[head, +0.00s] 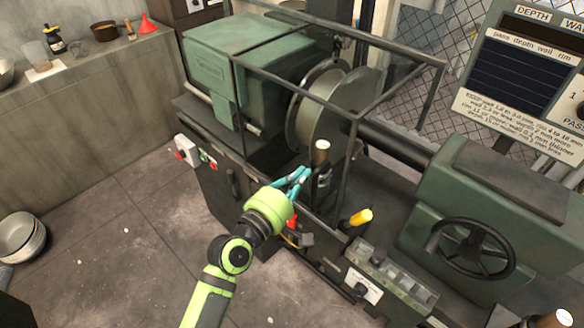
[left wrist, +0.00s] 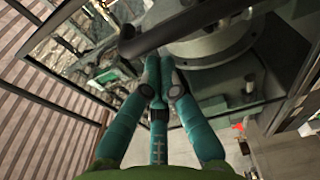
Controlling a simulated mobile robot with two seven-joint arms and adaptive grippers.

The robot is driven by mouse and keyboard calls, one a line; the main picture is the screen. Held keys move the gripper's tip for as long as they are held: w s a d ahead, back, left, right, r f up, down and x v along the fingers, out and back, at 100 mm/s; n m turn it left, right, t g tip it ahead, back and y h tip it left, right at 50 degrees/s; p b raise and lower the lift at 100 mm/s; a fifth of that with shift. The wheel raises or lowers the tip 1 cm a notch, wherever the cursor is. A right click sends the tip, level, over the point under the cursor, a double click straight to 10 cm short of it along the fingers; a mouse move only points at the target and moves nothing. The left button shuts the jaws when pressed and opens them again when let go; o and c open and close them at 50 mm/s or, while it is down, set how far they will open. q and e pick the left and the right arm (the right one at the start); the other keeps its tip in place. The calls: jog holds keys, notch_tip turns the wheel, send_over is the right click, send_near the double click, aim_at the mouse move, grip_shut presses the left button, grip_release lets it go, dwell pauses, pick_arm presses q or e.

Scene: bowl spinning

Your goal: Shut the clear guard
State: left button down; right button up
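The clear guard (head: 347,190) is a dark bar frame around the round plate of the green lathe; its panes barely show against the machine. I cannot tell how far open it is. My left gripper (head: 300,174) has teal fingers and is at the front of the lathe, by the guard's lower front. In the left wrist view the fingertips (left wrist: 162,84) are together, with nothing visible between them. A thick dark bar (left wrist: 190,28) crosses just beyond the tips; I cannot tell whether they touch it. My right gripper is not in view.
A wooden-topped tool (head: 322,150) stands upright beside the left fingers. A yellow-handled tool (head: 361,217) and a handwheel (head: 470,249) are to the right. A red-and-white switch box (head: 187,150) is on the left. The floor at left is mostly clear, with metal bowls (head: 22,236) at its edge.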

aim_at(314, 182)
pick_arm(q)
jog(key=shift+f, duration=0.1)
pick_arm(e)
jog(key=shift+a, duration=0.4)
pick_arm(q)
jog(key=shift+s+d+p, duration=0.75)
jog(key=shift+s+d, duration=0.05)
jog(key=shift+d, duration=0.35)
jog(key=shift+s+d, duration=0.2)
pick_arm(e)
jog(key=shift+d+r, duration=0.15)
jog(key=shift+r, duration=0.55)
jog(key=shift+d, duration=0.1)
pick_arm(q)
jog(key=shift+w, duration=0.1)
